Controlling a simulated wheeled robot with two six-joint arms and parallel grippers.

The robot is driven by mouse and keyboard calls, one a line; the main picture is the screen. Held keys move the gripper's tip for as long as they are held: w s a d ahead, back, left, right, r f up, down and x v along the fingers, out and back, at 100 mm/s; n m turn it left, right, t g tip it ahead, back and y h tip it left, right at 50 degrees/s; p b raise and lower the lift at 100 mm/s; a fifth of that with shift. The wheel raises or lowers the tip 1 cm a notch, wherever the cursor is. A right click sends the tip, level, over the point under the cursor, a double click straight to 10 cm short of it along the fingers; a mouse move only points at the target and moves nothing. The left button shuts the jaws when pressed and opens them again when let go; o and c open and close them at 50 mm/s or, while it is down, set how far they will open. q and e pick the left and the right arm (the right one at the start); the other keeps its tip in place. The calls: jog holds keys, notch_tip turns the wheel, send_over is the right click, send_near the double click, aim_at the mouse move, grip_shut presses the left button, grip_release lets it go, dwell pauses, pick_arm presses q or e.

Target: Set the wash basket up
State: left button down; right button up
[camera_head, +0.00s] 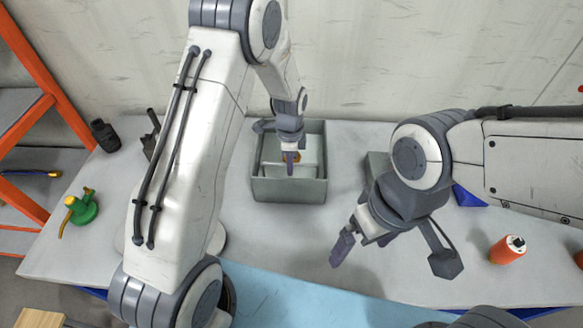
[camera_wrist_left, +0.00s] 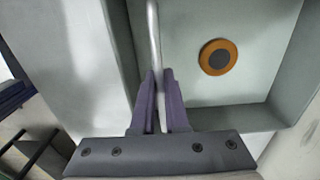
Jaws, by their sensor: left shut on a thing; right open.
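A grey open tub (camera_head: 290,190) stands at the back middle of the table, with a pale panel or divider inside. My left gripper (camera_head: 290,168) reaches down into it. In the left wrist view my left gripper (camera_wrist_left: 159,100) is shut on a thin metal bar (camera_wrist_left: 153,35), which looks like part of the wash basket; its full shape is hard to make out. An orange ring with a dark centre (camera_wrist_left: 218,57) lies on the pale floor beside the bar. My right gripper (camera_head: 362,246) is open and empty above the table, right of the tub and nearer the front.
A black cylinder (camera_head: 104,135) and a green oil can (camera_head: 84,209) stand at the left. An orange-red cylinder (camera_head: 508,250) stands at the right. A blue object (camera_head: 467,196) and a grey block (camera_head: 377,165) are partly behind my right arm. A light blue mat (camera_head: 300,300) covers the front.

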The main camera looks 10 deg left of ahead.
pick_arm(q)
jog(key=shift+w+r+p, duration=0.15)
jog(key=shift+r+p, duration=0.5)
jog(key=shift+r, duration=0.4)
jog(key=shift+w+r+p, duration=0.1)
jog(key=shift+r+p, duration=0.5)
jog(key=shift+r, duration=0.45)
jog(key=shift+s+r+p, duration=0.2)
jog(key=shift+r+p, duration=0.35)
jog(key=shift+r, duration=0.2)
jog(key=shift+r+p, duration=0.35)
jog(key=shift+p, duration=0.05)
jog(key=shift+r+p, duration=1)
jog(key=shift+r, duration=0.3)
jog(key=c, duration=0.7)
grip_release()
